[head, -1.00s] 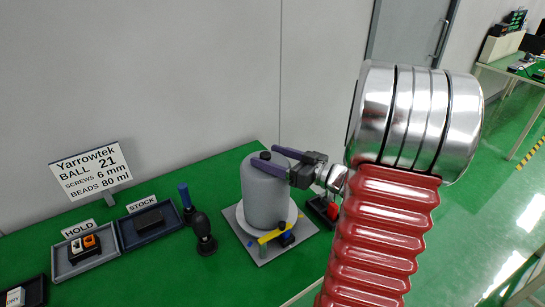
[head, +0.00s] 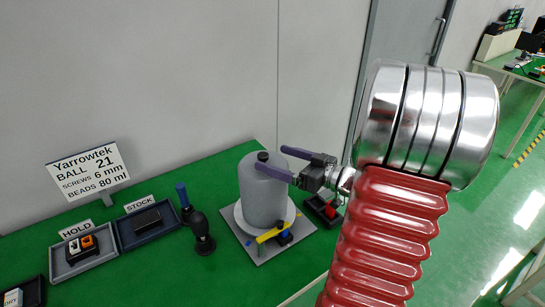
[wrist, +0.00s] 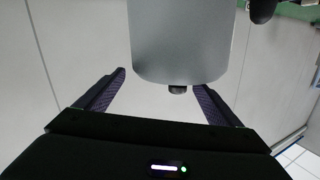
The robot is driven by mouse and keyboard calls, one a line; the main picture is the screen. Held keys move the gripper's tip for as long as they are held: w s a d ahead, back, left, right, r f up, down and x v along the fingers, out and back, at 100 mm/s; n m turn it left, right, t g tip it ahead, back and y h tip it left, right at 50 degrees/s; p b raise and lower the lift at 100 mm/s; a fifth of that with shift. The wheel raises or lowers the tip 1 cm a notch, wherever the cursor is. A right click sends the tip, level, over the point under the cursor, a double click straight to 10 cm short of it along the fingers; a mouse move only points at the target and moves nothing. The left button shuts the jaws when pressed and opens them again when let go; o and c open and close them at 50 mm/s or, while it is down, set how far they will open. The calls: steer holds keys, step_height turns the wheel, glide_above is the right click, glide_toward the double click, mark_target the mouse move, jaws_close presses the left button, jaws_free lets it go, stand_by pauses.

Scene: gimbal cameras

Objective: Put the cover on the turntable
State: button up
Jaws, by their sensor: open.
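The cover, a grey cylinder (head: 262,200) with a small black knob (head: 263,156) on top, stands upright on the turntable, a white round disc (head: 242,226) on a grey square plate. My gripper (head: 270,158) is open at the height of the cover's top, coming from the right, with its purple fingers near the knob. In the wrist view, the cover (wrist: 180,45) appears upside down, and its knob (wrist: 177,90) shows between the spread fingers (wrist: 160,80), with visible gaps on both sides. The cover hides the turntable's middle.
A yellow bar (head: 270,234) with a blue part stands at the plate's front. A dark tray (head: 318,212) with a red thing lies right of it. A black bulb-shaped tool (head: 201,230), a blue-handled item (head: 183,196), and the STOCK (head: 150,238) and HOLD (head: 72,268) trays lie left.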

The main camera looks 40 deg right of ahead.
steer(key=v, duration=0.8)
steer(key=shift+s, duration=0.35)
steer(key=shift+d, duration=0.1)
stand_by(0.5)
